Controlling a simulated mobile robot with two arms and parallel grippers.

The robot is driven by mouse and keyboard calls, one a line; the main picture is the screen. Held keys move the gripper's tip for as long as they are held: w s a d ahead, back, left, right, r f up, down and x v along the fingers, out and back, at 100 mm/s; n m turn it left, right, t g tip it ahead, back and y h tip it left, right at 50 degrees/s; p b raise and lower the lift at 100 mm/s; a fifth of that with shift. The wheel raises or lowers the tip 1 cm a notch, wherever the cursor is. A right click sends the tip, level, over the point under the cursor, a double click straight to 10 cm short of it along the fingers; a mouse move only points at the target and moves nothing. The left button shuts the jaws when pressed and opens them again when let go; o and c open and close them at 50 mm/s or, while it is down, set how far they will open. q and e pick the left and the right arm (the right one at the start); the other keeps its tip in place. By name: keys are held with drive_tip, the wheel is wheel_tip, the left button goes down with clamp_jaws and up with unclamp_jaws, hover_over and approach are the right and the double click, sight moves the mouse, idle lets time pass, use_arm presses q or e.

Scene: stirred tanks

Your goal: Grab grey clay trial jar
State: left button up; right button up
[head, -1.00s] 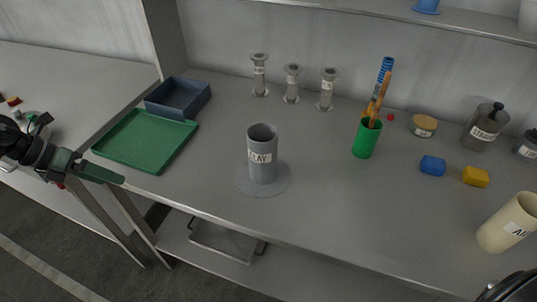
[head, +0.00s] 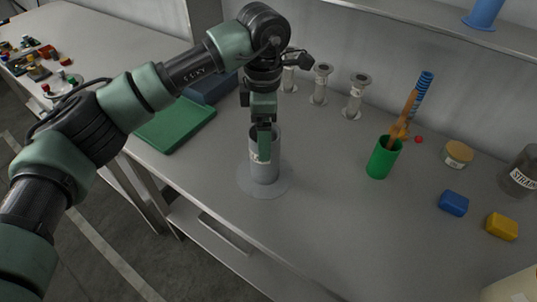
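The grey clay trial jar (head: 265,172) stands upright on a round grey base on the bench, in the middle of the head view. Its label is mostly hidden behind my gripper. My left gripper (head: 264,152) points down at the jar, with its fingers at the jar's rim and overlapping its near wall. From this angle the fingers line up, so I cannot tell whether they are apart or closed on the wall. My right gripper is not in view.
A green tray (head: 178,128) and a dark blue bin (head: 212,90) lie left, partly behind my arm. Several grey flanged cylinders (head: 320,85) stand behind. A green cup (head: 382,160) with tools, a blue block (head: 453,203) and a yellow block (head: 502,226) are right. Bench front is clear.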

use_arm(q)
drive_tip(key=f, duration=0.1)
drive_tip(key=f+p, duration=0.1)
drive_tip(key=f, duration=0.1)
drive_tip(key=f+p, duration=0.1)
drive_tip(key=shift+s+f, duration=0.2)
drive_tip(key=shift+s, duration=0.1)
drive_tip(key=shift+w+f, duration=0.1)
drive_tip(key=shift+f, duration=0.3)
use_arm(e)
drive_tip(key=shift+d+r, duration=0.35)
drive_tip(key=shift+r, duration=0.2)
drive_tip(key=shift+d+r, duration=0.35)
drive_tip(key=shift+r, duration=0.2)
use_arm(q)
drive_tip(key=c, duration=1.5)
drive_tip(key=shift+r, duration=0.1)
drive_tip(key=shift+c, duration=0.2)
